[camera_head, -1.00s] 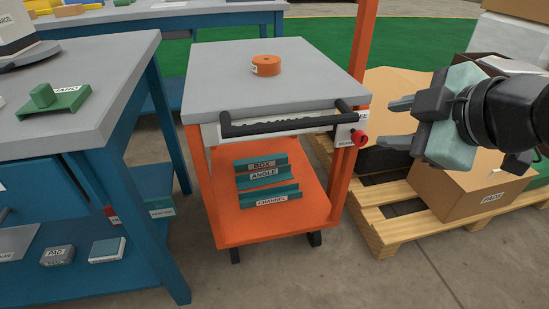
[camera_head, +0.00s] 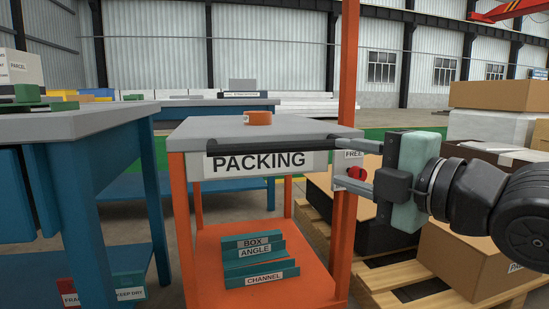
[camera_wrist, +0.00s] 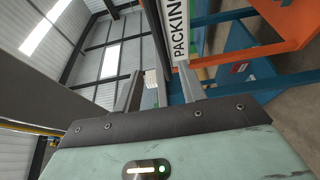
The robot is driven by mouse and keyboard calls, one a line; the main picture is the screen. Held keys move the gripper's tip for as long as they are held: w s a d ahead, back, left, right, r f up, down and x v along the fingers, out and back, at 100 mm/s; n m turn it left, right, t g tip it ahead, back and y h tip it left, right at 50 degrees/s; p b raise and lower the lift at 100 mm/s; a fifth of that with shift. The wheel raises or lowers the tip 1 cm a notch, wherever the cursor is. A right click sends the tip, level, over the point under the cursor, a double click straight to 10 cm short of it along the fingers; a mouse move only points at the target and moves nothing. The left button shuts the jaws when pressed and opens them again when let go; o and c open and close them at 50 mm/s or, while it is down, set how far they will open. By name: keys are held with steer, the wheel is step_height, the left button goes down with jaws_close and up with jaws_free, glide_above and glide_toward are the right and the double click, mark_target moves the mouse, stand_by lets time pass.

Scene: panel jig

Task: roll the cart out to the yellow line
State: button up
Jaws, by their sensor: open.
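The cart has an orange frame, a grey top (camera_head: 210,127), a lower orange shelf (camera_head: 215,280) and a black handle bar (camera_head: 260,144) across its near side. A PACKING label (camera_head: 262,162) sits below the handle. A red knob (camera_head: 357,173) and a FREE label (camera_head: 354,154) are at its right corner. My gripper (camera_head: 340,163) is open, its fingers pointing left at the handle's right end, one above the other. I cannot tell whether they touch the cart. In the wrist view the open fingers (camera_wrist: 160,80) show beside the PACKING label (camera_wrist: 179,30). No yellow line shows.
A blue bench (camera_head: 75,185) stands close at left. A pallet (camera_head: 400,280) with boxes (camera_head: 455,235) stands close at right. Another bench (camera_head: 200,108) is behind.

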steer(key=w+p, duration=0.1)
steer(key=p, duration=1.1)
glide_toward(288, 148)
steer(key=x, duration=0.3)
steer(key=w+p, duration=0.1)
steer(key=p, duration=0.3)
steer(key=shift+a+r, duration=0.25)
steer(key=shift+a, duration=0.1)
steer(key=x, duration=0.3)
steer(key=b+x, duration=0.1)
steer(key=x, duration=0.4)
steer(key=shift+w+a+f, duration=0.25)
steer(key=shift+w, duration=0.05)
jaws_close()
